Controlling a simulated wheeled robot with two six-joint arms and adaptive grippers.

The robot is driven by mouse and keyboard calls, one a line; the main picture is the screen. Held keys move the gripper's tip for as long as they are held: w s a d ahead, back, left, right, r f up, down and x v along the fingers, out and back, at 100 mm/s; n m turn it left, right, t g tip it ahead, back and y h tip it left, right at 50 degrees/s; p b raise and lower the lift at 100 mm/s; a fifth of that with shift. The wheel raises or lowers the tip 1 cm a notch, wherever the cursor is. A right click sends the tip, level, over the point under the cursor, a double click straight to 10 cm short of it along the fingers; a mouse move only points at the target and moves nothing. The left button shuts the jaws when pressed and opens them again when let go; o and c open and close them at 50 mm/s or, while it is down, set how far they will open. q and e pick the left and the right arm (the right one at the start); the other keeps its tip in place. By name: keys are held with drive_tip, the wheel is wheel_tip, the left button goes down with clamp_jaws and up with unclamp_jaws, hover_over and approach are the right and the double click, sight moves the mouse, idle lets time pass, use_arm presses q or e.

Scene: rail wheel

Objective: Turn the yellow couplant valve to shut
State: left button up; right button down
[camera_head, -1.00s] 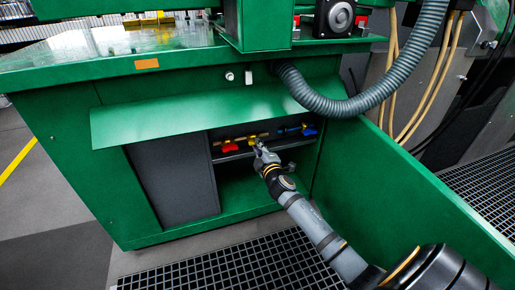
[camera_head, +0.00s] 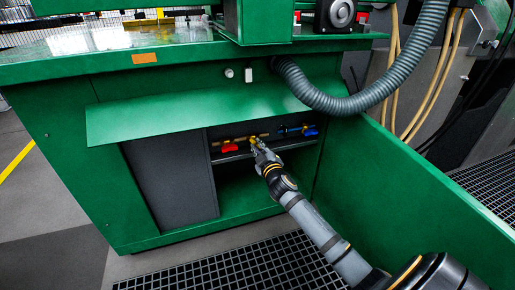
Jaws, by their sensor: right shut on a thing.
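The yellow couplant valve (camera_head: 253,139) sits between a red-handled valve (camera_head: 229,148) on its left and a blue-handled valve (camera_head: 310,133) on its right, inside the open bay of the green cabinet. My right gripper (camera_head: 257,144) reaches into the bay and is shut on the yellow valve. The gripper covers much of the valve, so the angle of its handle is hard to tell. My left gripper is not in view.
A green flap (camera_head: 190,113) overhangs the bay from above. An open green door panel (camera_head: 400,190) stands right of my arm. A grey corrugated hose (camera_head: 350,104) hangs at the upper right. Black floor grating (camera_head: 235,268) lies in front.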

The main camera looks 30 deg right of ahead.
drive_tip(key=shift+m+b, duration=1.05)
drive_tip(key=shift+m, duration=1.35)
drive_tip(key=shift+f, duration=0.1)
drive_tip(key=m+b, duration=0.2)
drive_tip(key=m, duration=0.2)
drive_tip(key=c, duration=1.2)
unclamp_jaws()
